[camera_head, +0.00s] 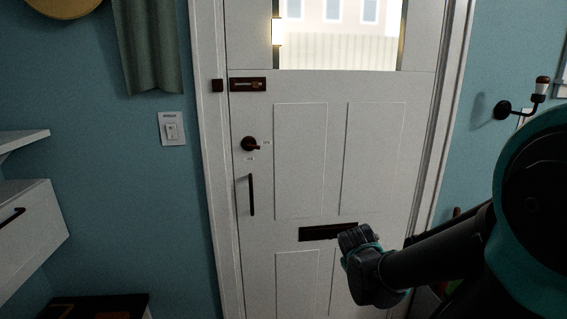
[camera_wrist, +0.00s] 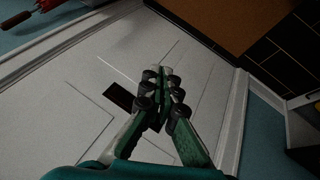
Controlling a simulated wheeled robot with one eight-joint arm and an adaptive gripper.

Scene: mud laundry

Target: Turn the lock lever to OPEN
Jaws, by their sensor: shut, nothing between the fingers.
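The lock lever (camera_head: 251,144) is a dark round plate with a short reddish lever on the left side of the white door (camera_head: 300,160). The lever points to the right, tilted slightly down. Small labels sit beside and below it, too small to read. My gripper (camera_head: 352,236) is in front of the lower middle of the door, by the mail slot, to the right of and below the lever, well apart from it. In the wrist view my gripper (camera_wrist: 161,75) has its fingertips together with nothing between them. The lever does not show in the wrist view.
A slide bolt (camera_head: 248,84) sits above the lever and a vertical pull handle (camera_head: 251,195) below it. A dark mail slot (camera_head: 318,232) is near my gripper. A light switch (camera_head: 172,129) and a drawer unit (camera_head: 30,235) are at left. A wall hook (camera_head: 503,110) is at right.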

